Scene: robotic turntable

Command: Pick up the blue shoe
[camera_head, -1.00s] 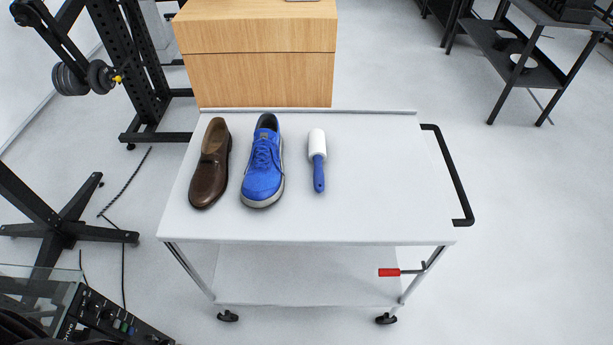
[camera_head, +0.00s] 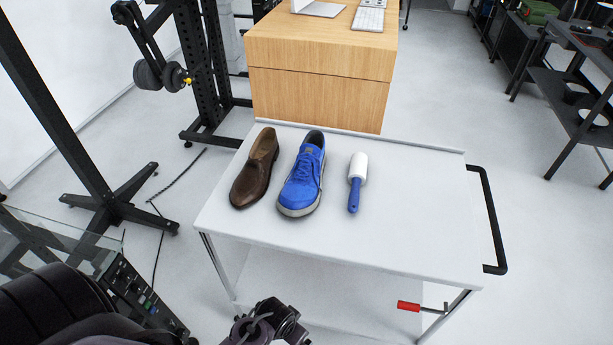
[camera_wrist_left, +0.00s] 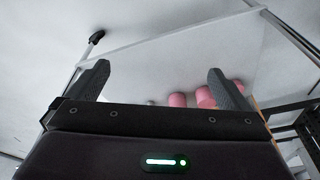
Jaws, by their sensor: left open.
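The blue shoe (camera_head: 302,178) stands on the white cart top (camera_head: 400,210), between a brown shoe (camera_head: 255,170) and a lint roller (camera_head: 357,180). Its toe faces the front edge of the cart. My left gripper (camera_wrist_left: 160,85) is open and empty in the left wrist view, its two dark fingers spread apart. The blue shoe cannot be made out in that view. In the head view my dark left arm enters at the bottom left, below and in front of the cart, away from the shoe. My right gripper is not seen.
A wooden box (camera_head: 318,75) stands behind the cart. The cart has a black handle (camera_head: 490,220) on its right and a red-handled clamp (camera_head: 410,306) low at the front. Pink cylinders (camera_wrist_left: 205,97) show in the left wrist view. The right part of the cart top is clear.

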